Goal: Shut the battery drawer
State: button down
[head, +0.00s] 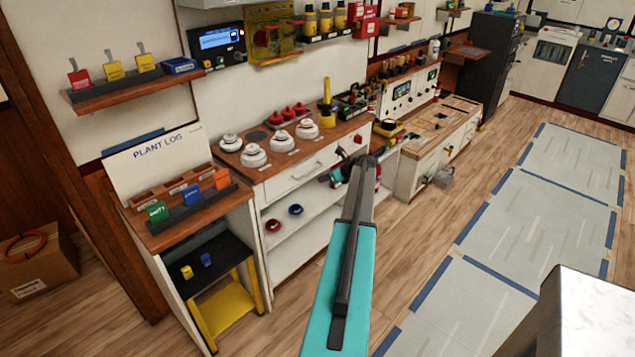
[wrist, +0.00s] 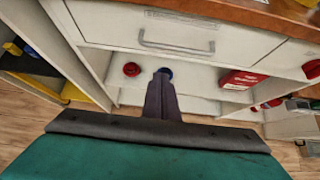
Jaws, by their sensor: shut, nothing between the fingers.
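No readable label marks the battery drawer. A white drawer front (head: 308,168) with a bar handle sits under the wooden counter. In the wrist view, this drawer front (wrist: 190,36) lies above and beyond my fingers and looks about flush with the cabinet. A small grey box-like part (head: 440,177) juts from the front of the cabinet farther right; I cannot tell if it is an open drawer. My gripper (head: 326,180) is in front of the first cabinet, apart from the handle. In the wrist view, my gripper (wrist: 162,76) is shut and empty, pointing toward the open shelf.
The shelf holds a red roll (wrist: 131,69), a blue roll (wrist: 165,74) and a red box (wrist: 242,79). White round detectors (head: 255,155) stand on the counter. The taped floor area (head: 545,210) at right is clear.

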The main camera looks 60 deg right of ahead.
jog(key=b+v, duration=0.1)
jog(key=v, duration=0.4)
jog(key=shift+s+a+r, duration=0.1)
jog(key=shift+r, duration=0.05)
dwell(0.4)
